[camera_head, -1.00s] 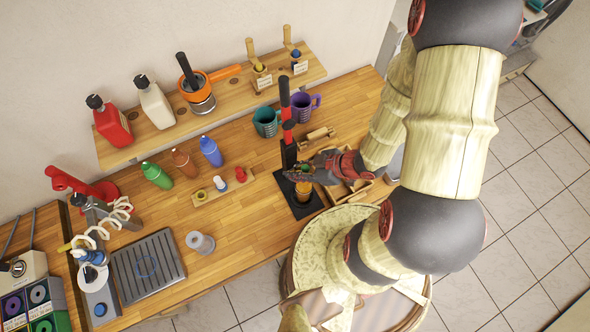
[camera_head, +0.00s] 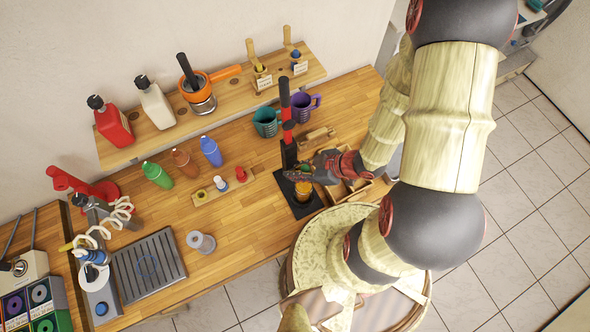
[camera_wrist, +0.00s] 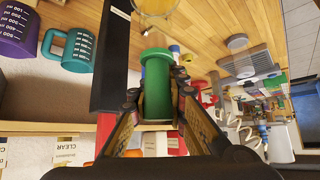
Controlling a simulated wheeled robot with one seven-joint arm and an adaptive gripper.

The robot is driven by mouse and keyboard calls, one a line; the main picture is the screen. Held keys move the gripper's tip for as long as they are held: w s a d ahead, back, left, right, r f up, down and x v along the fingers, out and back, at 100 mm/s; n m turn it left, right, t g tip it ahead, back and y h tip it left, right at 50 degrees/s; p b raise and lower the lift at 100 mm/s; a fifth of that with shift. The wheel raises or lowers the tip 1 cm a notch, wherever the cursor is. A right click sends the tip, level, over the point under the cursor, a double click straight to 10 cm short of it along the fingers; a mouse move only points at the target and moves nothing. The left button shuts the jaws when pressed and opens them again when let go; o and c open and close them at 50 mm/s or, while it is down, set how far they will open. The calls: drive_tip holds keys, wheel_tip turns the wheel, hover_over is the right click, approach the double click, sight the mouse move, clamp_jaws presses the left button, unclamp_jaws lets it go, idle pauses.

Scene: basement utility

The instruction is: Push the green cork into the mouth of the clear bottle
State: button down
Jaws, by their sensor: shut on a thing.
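The green cork (camera_wrist: 157,85) is held upright in the picture between the two fingers of my gripper (camera_wrist: 160,110) in the wrist view. The clear bottle with amber contents (camera_head: 303,189) stands on the black base of the press; its rounded glass also shows at the top edge of the wrist view (camera_wrist: 157,7). In the head view my gripper (camera_head: 304,174) is at the bottle's upper end and hides its mouth. In the wrist view a gap shows between cork and bottle. The cork cannot be made out in the head view.
The press (camera_head: 287,125) has a tall dark post with red parts close beside my gripper. A teal mug (camera_head: 266,122) and a purple mug (camera_head: 301,106) stand behind. A wooden compartment tray (camera_head: 347,190) lies to the right.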

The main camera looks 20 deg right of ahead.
drive_tip(key=shift+f+b, duration=0.95)
drive_tip(key=shift+f, duration=0.45)
drive_tip(key=c, duration=1.7)
unclamp_jaws()
drive_tip(key=shift+r, duration=0.1)
drive_tip(key=shift+o, duration=0.2)
drive_tip(key=v, duration=1.2)
